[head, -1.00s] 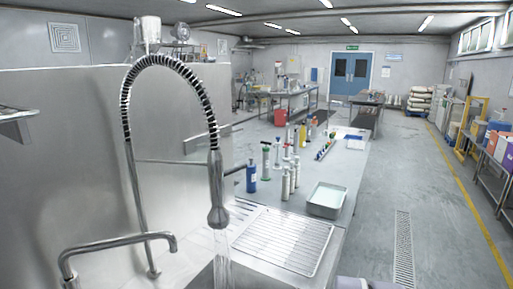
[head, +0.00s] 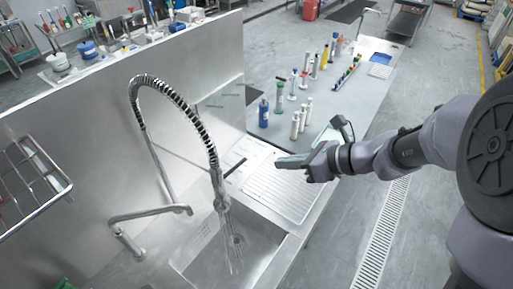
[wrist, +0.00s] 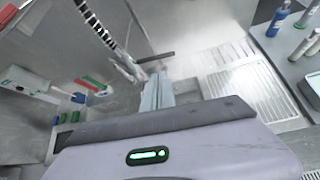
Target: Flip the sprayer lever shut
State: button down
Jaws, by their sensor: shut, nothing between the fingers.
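The sprayer (head: 218,187) hangs nozzle-down from a coiled spring hose over the sink, with water (head: 229,238) running from it. Its dark lever (head: 236,167) sticks out to the right from the sprayer's body. In the wrist view the sprayer (wrist: 129,69) is beyond my fingertips, and the lever (wrist: 155,57) points to the right. My gripper (head: 279,162) is shut and empty above the drainboard, right of the lever and apart from it in the head view. Its closed fingers (wrist: 157,92) point toward the sprayer in the wrist view.
The sink basin (head: 195,262) lies below the sprayer. A bent faucet spout (head: 150,212) is to its left, and the steel wall (head: 70,160) is behind. A ribbed drainboard (head: 285,195) is on the right. A blue bottle (head: 263,112) and several white bottles stand beyond it.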

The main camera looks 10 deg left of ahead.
jog(key=shift+s+a, duration=0.1)
jog(key=shift+a, duration=0.05)
send_near(239, 165)
jog(key=p+x, duration=0.1)
jog(key=x, duration=0.6)
jog(key=shift+s, duration=0.15)
jog(key=shift+f+m+g+p, duration=0.2)
jog(key=shift+m+g+p, duration=0.1)
jog(key=shift+g+p, duration=0.1)
jog(key=f+m+g+y, duration=0.2)
jog(key=f, duration=0.1)
jog(key=shift+s+f+m+g, duration=0.15)
jog(key=shift+s+m+g, duration=0.1)
jog(key=shift+m+g, duration=0.15)
dwell(0.4)
jog(key=shift+p, duration=0.3)
